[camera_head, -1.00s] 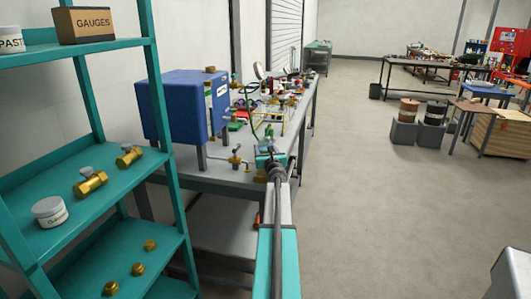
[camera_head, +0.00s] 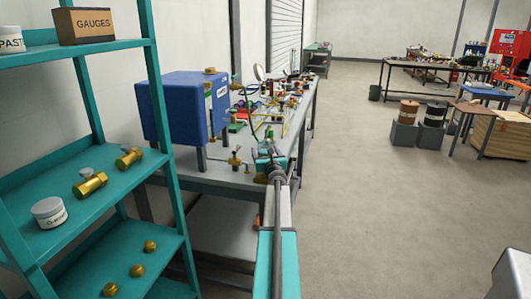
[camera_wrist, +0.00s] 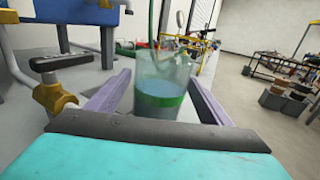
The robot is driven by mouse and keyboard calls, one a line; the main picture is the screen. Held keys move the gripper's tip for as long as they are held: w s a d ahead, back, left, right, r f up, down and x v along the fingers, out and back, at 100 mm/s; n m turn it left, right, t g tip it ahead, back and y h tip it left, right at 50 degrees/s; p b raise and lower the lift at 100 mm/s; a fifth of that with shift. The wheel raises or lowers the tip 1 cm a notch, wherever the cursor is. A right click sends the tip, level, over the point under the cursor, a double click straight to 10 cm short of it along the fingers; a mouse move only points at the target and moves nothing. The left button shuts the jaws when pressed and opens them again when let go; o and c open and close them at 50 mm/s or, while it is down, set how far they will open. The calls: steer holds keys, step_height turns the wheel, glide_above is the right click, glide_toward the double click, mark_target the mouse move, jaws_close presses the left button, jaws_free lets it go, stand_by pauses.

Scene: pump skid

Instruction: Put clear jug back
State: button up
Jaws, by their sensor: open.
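The clear jug (camera_wrist: 161,88) stands upright in the middle of the wrist view, see-through with a green band and bluish lower part. My gripper (camera_wrist: 158,77) is open, with one purplish finger on each side of the jug. I see gaps between the fingers and the jug, though its lowest part is hidden behind my gripper's dark edge. In the head view my gripper (camera_head: 268,158) is over the near right part of the grey bench; I cannot make out the jug clearly there.
A blue tank (camera_head: 180,108) on legs stands on the bench (camera_head: 215,180), left of my gripper. A brass valve (camera_wrist: 52,95) with a dark handle is close on the left. Fittings and hoses crowd the bench behind.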

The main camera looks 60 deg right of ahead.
steer(key=shift+r, duration=0.1)
steer(key=shift+b+v, duration=0.55)
steer(key=shift+v, duration=5.45)
steer(key=shift+s, duration=0.1)
steer(key=shift+s, duration=0.1)
